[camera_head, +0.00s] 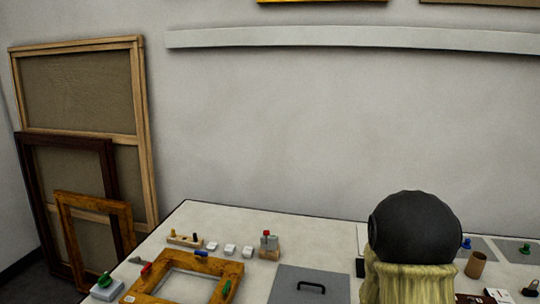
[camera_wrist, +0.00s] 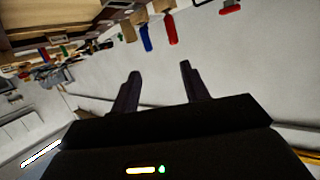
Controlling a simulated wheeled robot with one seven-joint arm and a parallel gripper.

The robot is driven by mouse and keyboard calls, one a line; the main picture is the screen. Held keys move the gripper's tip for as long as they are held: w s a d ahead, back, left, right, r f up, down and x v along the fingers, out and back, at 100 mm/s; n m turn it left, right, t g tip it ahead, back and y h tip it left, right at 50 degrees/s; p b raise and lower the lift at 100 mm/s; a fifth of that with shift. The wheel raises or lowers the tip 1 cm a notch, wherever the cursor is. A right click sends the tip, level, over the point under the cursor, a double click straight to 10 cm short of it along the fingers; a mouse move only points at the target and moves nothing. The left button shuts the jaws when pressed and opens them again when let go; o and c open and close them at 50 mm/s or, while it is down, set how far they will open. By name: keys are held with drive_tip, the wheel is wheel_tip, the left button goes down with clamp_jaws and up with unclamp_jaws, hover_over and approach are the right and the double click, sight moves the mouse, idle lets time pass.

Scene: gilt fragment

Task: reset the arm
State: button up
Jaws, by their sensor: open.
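My gripper (camera_wrist: 160,70) shows in the wrist view with its two dark fingers apart and nothing between them. It points toward a pale surface, and I see no contact with anything. The gripper cannot be made out in the head view. The wrist view is tilted, with a blue-handled item (camera_wrist: 145,38) and a red-handled item (camera_wrist: 171,29) beyond the fingertips.
A white table (camera_head: 190,221) holds a gilt frame (camera_head: 146,283), a grey panel with a black handle (camera_head: 312,288), small blocks and a brown cup (camera_head: 475,264). Several frames, including a large wooden one (camera_head: 146,140), lean against the left wall.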

drive_tip(key=s+a+f+n+y+b, duration=0.1)
drive_tip(key=a+f+y, duration=0.1)
drive_tip(key=a+y, duration=0.1)
drive_tip(key=s+a+f+n+g+y+b, duration=0.1)
drive_tip(key=a+f+n+y+b, duration=0.1)
drive_tip(key=a, duration=0.4)
drive_tip(key=s+a+f+n+g+y+b, duration=0.1)
drive_tip(key=a+f+n+y, duration=0.1)
drive_tip(key=a+f+y, duration=0.1)
drive_tip(key=shift+s+a+y, duration=0.3)
drive_tip(key=shift+s+a, duration=0.1)
drive_tip(key=shift+a, duration=0.35)
drive_tip(key=s+a+n+g, duration=0.1)
drive_tip(key=s, duration=0.1)
drive_tip(key=s+a+f+n+g+y+b, duration=0.1)
drive_tip(key=s+a, duration=0.1)
drive_tip(key=s+a+f+n+g+y+b, duration=0.1)
drive_tip(key=s, duration=0.2)
drive_tip(key=shift+a, duration=0.2)
drive_tip(key=s+f+n+g+b, duration=0.1)
drive_tip(key=s+n+g+b, duration=0.15)
drive_tip(key=s, duration=0.35)
drive_tip(key=w+p+v, duration=0.3)
drive_tip(key=p+v, duration=0.9)
drive_tip(key=p, duration=0.1)
drive_tip(key=shift+w+a+r+m+p, duration=0.15)
drive_tip(key=shift+a+r+m+p, duration=0.25)
drive_tip(key=shift+r, duration=0.25)
